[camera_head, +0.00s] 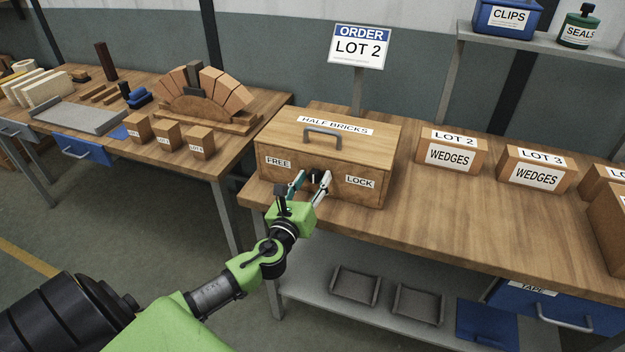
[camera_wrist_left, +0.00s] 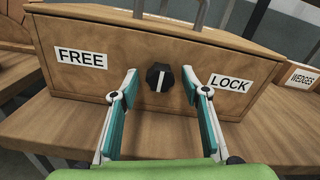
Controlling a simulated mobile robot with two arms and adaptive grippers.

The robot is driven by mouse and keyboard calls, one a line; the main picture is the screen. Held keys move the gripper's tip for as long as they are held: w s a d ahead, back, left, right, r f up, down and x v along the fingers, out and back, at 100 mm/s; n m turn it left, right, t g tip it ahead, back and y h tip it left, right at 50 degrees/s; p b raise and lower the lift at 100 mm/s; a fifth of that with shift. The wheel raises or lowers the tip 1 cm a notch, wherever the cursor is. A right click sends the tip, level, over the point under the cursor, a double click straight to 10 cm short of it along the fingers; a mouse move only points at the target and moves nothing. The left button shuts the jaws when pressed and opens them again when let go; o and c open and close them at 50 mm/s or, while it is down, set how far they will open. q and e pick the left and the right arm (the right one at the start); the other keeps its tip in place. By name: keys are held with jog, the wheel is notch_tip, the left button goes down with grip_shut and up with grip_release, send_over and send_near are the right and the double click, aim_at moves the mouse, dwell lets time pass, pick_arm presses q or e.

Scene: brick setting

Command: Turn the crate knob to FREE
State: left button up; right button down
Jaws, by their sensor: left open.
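The wooden crate (camera_head: 343,145) labelled HALF BRICKS stands on the bench, its front towards me. A black knob (camera_wrist_left: 160,77) with a white pointer line is on the crate's front, between the FREE label (camera_wrist_left: 81,57) on the left and the LOCK label (camera_wrist_left: 230,83) on the right. The white line stands about upright. My left gripper (camera_head: 310,181) is open in front of the knob. In the left wrist view its fingers (camera_wrist_left: 158,90) are apart on either side of the knob, with gaps showing. My right gripper is not in view.
Boxes of wedges (camera_head: 451,151) stand on the bench (camera_head: 440,215) right of the crate. An ORDER LOT 2 sign (camera_head: 358,47) rises behind it. Another table (camera_head: 230,155) at left holds a brick arch (camera_head: 208,92) and small blocks. Grey trays (camera_head: 356,286) sit on the shelf below.

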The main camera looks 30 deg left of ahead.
pick_arm(q)
jog(key=c, duration=1.1)
